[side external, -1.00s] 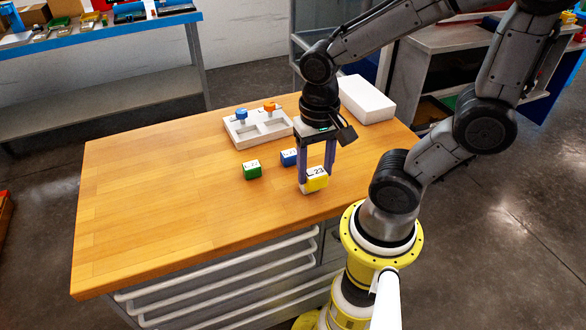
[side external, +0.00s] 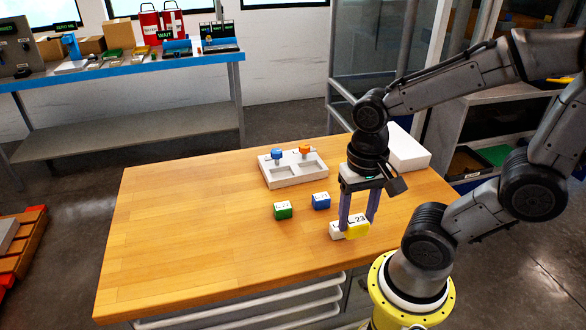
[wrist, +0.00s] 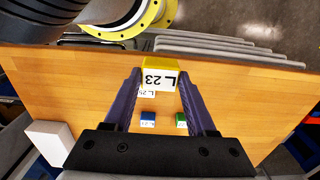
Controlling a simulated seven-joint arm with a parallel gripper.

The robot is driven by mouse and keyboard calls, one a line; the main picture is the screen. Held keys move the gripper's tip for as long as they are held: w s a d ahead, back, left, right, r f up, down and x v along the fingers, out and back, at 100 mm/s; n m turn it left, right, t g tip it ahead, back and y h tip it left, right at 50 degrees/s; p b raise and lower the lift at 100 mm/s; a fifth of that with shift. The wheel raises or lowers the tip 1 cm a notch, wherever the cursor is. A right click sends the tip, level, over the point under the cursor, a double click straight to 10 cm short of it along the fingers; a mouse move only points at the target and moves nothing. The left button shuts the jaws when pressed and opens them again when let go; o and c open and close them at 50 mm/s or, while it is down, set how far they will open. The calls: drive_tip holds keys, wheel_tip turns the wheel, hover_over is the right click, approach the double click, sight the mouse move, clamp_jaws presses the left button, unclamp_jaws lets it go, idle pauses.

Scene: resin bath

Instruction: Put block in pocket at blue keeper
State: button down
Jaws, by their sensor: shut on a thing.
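A yellow block (side external: 357,231) with a white top marked "23" is between the fingertips of my gripper (side external: 358,226), which is shut on it. In the wrist view, the yellow block (wrist: 161,72) looks much larger than the other blocks, between the fingers of my gripper (wrist: 161,76). A pale tray (side external: 292,180) with two pockets stands at the back of the table. A blue keeper (side external: 277,155) is at its left pocket and an orange keeper (side external: 305,149) at its right one. Both pockets look empty.
A white block (side external: 336,229) lies close beside the held block. A blue block (side external: 321,202) and a green block (side external: 283,212) stand between my gripper and the tray. A large white box (side external: 407,150) is at the back right. The table's left (side external: 190,230) is clear.

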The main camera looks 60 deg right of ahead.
drive_tip(key=w+d+r+n, duration=0.1)
drive_tip(key=w+r+n, duration=0.1)
drive_tip(key=w+r, duration=0.5)
drive_tip(key=m, duration=0.1)
hover_over(281, 163)
drive_tip(key=s+a, duration=0.3)
drive_tip(key=a, duration=0.1)
wheel_tip(281, 163, down, 9)
drive_tip(key=shift+w+f, duration=0.2)
drive_tip(key=shift+f, duration=4.45)
